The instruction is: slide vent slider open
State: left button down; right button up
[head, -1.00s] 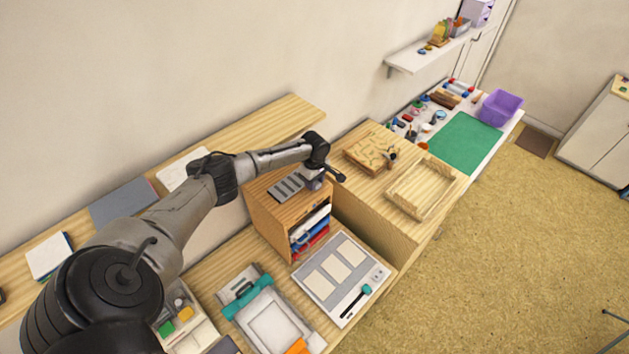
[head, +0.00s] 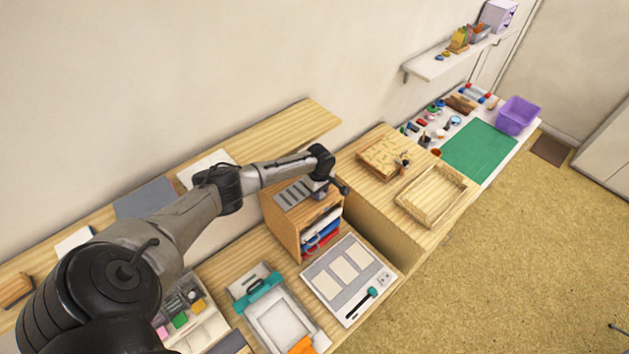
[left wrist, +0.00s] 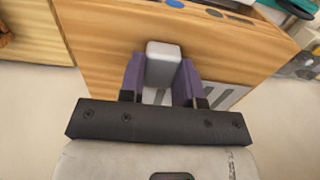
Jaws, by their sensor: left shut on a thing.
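The vent is a grey slotted plate (head: 293,193) on top of a small wooden cabinet. Its slots show as bands, but how far they are uncovered is too small to tell. In the left wrist view, part of the slotted plate (left wrist: 226,97) shows to the right of my fingers. My left gripper (left wrist: 162,82) has its purple fingers on both sides of a light grey slider knob (left wrist: 163,62) and is shut on it. In the head view, my left gripper (head: 319,188) is over the right end of the plate, partly hidden by my wrist. My right gripper is not in view.
The wooden cabinet (head: 285,232) holds blue, white and red items in its open front. A higher wooden counter (head: 373,222) with a shallow tray (head: 432,194) stands to its right. A white board with panels (head: 348,280) lies in front. The wall is behind.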

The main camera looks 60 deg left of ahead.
pick_arm(q)
jog(key=shift+s, duration=0.15)
jog(key=c, duration=0.8)
grip_release()
jog(key=shift+r, duration=0.1)
notch_tip(320, 180, up, 14)
jog(key=b, duration=0.1)
jog(key=shift+f+b, duration=0.2)
jog(key=shift+b, duration=0.15)
